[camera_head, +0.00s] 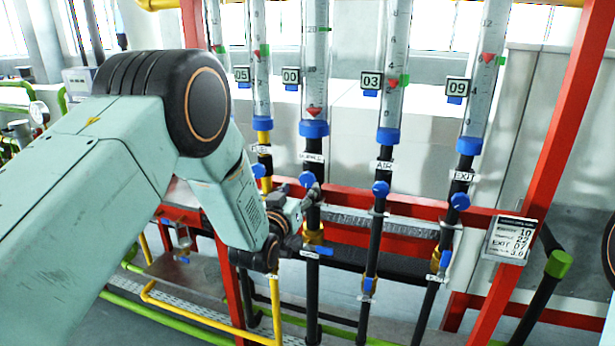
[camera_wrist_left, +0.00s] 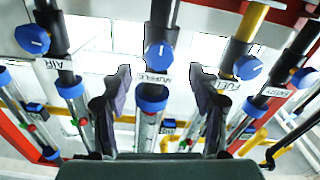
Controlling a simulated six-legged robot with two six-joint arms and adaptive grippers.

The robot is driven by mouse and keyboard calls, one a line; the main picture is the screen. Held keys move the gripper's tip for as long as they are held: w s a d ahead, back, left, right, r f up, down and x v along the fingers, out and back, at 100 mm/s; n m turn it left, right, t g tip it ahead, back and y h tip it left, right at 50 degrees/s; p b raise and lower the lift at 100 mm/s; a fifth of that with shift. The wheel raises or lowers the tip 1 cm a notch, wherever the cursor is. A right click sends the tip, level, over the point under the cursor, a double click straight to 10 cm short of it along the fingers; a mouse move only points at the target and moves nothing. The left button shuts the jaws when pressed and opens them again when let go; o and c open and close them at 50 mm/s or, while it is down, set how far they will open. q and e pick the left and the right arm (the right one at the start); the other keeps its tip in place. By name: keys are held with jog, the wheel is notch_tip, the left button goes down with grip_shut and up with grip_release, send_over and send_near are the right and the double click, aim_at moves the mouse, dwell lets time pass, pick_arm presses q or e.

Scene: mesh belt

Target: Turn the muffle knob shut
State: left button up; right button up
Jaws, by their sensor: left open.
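The blue muffle knob (camera_head: 307,179) is on the black pipe below the muffle label (camera_head: 312,158) in the head view. In the left wrist view the knob (camera_wrist_left: 159,52) faces the camera, a white line running up its face. My left gripper (camera_head: 298,207) is open beside that pipe. Its two dark fingers (camera_wrist_left: 161,75) stand apart on either side of the muffle pipe, with the knob seen between and just past the tips. I cannot tell whether they touch it.
The air knob (camera_head: 380,188), exit knob (camera_head: 460,201) and fuel knob (camera_wrist_left: 247,67) sit on neighbouring pipes. The fuel pipe is close to the gripper. A red frame (camera_head: 410,205) crosses behind. A printed card (camera_head: 511,238) hangs at right.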

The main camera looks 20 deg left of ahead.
aim_at(306, 181)
pick_arm(q)
jog(key=w, duration=0.4)
jog(key=shift+w+d+p, duration=0.1)
jog(key=shift+p, duration=0.2)
jog(key=shift+w+d, duration=0.15)
jog(key=shift+w, duration=0.5)
jog(key=shift+w+a, duration=0.2)
jog(key=shift+w, duration=0.1)
jog(key=shift+d, duration=0.2)
jog(key=c, duration=0.5)
jog(key=shift+a, duration=0.15)
jog(key=c, duration=0.4)
jog(key=shift+c, duration=1.4)
